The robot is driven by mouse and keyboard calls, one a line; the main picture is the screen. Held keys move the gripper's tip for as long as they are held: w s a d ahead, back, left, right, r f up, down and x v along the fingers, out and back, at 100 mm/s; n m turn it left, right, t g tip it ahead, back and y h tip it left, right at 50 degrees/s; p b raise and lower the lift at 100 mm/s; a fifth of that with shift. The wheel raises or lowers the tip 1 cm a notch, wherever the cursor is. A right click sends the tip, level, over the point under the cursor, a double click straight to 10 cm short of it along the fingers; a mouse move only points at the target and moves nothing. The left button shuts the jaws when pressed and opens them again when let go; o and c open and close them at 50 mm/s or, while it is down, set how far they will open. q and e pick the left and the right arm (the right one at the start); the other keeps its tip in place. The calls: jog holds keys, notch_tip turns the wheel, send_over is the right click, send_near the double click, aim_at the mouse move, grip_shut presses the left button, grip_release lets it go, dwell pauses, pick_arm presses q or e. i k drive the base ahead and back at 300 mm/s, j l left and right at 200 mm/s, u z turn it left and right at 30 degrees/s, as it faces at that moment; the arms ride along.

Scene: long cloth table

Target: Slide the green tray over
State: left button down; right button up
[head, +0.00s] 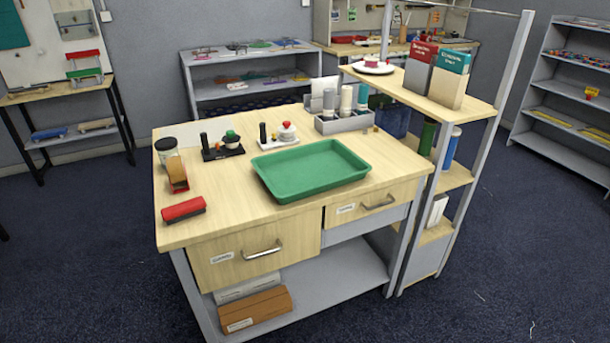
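The green tray (312,170) is shallow, rectangular and empty. It lies flat on the light wooden top of a workbench (235,215), right of the middle and near the front edge, above two drawers. Its near side is close to the bench's front edge. Neither of my grippers is in the head view, and nothing touches the tray from above.
Behind the tray are a black stand (221,148), a white-based device (279,137) and a grey caddy (343,122) with bottles. A red block (183,209) and a jar (166,150) stand left. A shelf unit (470,106) adjoins at right.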

aim_at(294, 174)
jog(key=i+l, duration=0.15)
jog(key=l, duration=0.2)
jog(key=i+l+u, duration=0.15)
jog(key=l, duration=0.2)
jog(key=i+l, duration=0.1)
jog(key=l, duration=0.3)
jog(key=i+l+u, duration=0.15)
jog(key=l, duration=0.2)
jog(key=k, duration=0.05)
